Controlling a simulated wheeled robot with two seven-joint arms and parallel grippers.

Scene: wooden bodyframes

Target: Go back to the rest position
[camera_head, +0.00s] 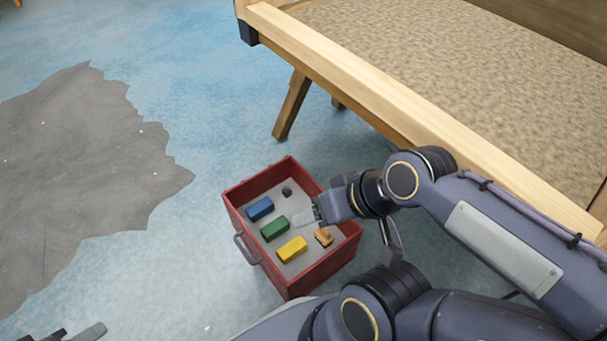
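My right gripper (303,219) is over the red box (292,276), its arm coming in from the right. My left gripper (80,333) shows only in part at the bottom left edge, away from the box. Its opening cannot be judged.
In the box lie a blue block (260,208), a green block (274,228), a yellow block (291,249), an orange-brown piece (324,237) and a small dark knob-like piece (287,192). A wooden bedframe (340,75) stands behind. A grey patch (80,185) covers the blue floor at left.

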